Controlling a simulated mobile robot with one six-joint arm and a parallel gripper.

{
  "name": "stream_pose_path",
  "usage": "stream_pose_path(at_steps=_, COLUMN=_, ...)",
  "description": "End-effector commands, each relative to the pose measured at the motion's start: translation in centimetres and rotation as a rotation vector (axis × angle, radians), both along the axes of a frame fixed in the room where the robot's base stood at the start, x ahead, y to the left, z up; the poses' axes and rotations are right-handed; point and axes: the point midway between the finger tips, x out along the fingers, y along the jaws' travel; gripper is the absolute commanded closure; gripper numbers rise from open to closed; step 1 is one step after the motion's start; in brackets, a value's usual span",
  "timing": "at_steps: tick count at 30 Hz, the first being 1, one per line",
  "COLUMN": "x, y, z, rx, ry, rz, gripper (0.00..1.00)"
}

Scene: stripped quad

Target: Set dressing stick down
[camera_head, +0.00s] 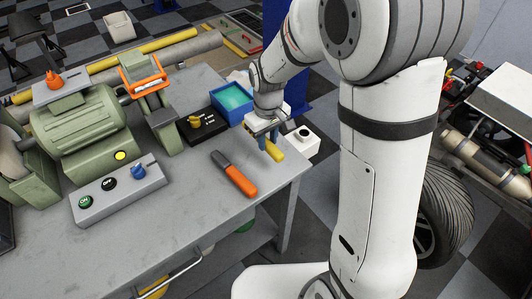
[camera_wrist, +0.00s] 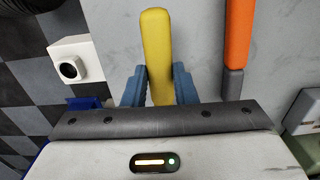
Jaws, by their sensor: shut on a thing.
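The dressing stick (camera_head: 276,152) is a plain yellow bar near the right edge of the grey workbench (camera_head: 205,210). My gripper (camera_head: 268,138) is shut on it. In the wrist view the yellow stick (camera_wrist: 156,40) sits between the two blue fingers (camera_wrist: 158,82) and sticks out beyond their tips. Its near end is hidden by my gripper body. The stick is over or on the bench top; I cannot tell if it touches.
An orange tool with a grey end (camera_head: 240,180) lies left of the stick. A white block with a black round part (camera_head: 303,140) is right of it. A blue tray (camera_head: 232,97), a black box (camera_head: 203,124), a switch box (camera_head: 117,192) and a green grinder (camera_head: 78,128) stand farther left.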

Motion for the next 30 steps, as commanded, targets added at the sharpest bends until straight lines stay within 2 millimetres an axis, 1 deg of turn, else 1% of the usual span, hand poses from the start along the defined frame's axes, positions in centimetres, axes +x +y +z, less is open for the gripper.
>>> stream_pose_path(at_steps=1, x=0.0, y=0.0, z=-0.7, rx=-0.001, ry=0.001, rz=-0.001, gripper=0.98)
stream_pose_path(at_steps=8, x=0.0, y=-0.1, z=-2.6, rx=-0.001, ry=0.001, rz=-0.002, gripper=0.98)
stream_pose_path(at_steps=13, x=0.0, y=-0.1, z=-5.0, rx=-0.001, ry=0.001, rz=-0.003, gripper=0.98)
stream_pose_path(at_steps=15, x=0.1, y=-0.1, z=-5.3, rx=0.001, ry=-0.002, rz=-0.003, gripper=0.98)
stream_pose_path(at_steps=21, x=0.1, y=-0.1, z=-5.3, rx=0.001, ry=-0.003, rz=-0.004, gripper=0.98)
stream_pose_path(at_steps=25, x=0.1, y=-0.1, z=-5.7, rx=0.0, ry=-0.002, rz=-0.004, gripper=0.98)
stream_pose_path(at_steps=26, x=0.1, y=-0.1, z=-5.6, rx=0.0, ry=-0.002, rz=-0.004, gripper=0.72)
stream_pose_path(at_steps=30, x=0.1, y=-0.1, z=-5.6, rx=0.0, ry=-0.002, rz=-0.004, gripper=0.61)
